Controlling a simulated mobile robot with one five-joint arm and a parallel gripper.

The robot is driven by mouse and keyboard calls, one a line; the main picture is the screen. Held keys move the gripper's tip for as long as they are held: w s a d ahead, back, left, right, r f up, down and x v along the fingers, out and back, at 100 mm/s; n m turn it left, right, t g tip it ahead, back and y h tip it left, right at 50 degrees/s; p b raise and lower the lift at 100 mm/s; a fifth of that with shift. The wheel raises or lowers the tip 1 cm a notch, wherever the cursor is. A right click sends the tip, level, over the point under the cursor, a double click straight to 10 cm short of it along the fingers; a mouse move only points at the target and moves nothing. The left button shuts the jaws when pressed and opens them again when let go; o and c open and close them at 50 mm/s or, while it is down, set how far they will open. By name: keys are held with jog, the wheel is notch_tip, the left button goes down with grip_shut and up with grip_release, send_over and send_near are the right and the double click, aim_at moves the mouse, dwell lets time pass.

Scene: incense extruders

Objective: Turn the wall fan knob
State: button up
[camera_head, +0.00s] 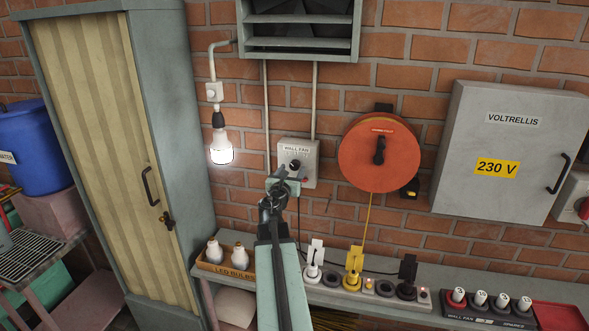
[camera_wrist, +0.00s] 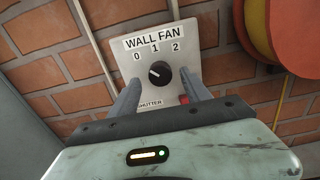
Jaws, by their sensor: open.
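The wall fan control box (camera_head: 313,170) is a pale grey box on the brick wall, labelled WALL FAN. Its round black knob (camera_wrist: 160,74) sits below the marks 0, 1 and 2. The knob's white mark points up and left, toward the 0. The knob also shows in the head view (camera_head: 295,164). My gripper (camera_wrist: 160,80) is open and empty, its two fingers pointing at the box on either side of the knob in the wrist view. I cannot tell how far the tips are from the knob. In the head view my gripper (camera_head: 285,182) is just below the knob.
An orange cable reel (camera_head: 360,160) hangs to the right. A lit bulb (camera_head: 221,150) hangs left. A shelf with plugs (camera_head: 353,270) runs below.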

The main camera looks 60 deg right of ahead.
jog(key=x, duration=0.2)
jog(key=shift+w+d, duration=0.1)
jog(key=shift+d, duration=0.15)
grip_shut()
jog(key=shift+m, duration=0.3)
jog(key=m, duration=0.3)
jog(key=shift+a, duration=0.1)
jog(key=m, duration=0.5)
jog(key=shift+m, duration=0.4)
jog(key=m, duration=0.4)
jog(key=shift+m, duration=2.2)
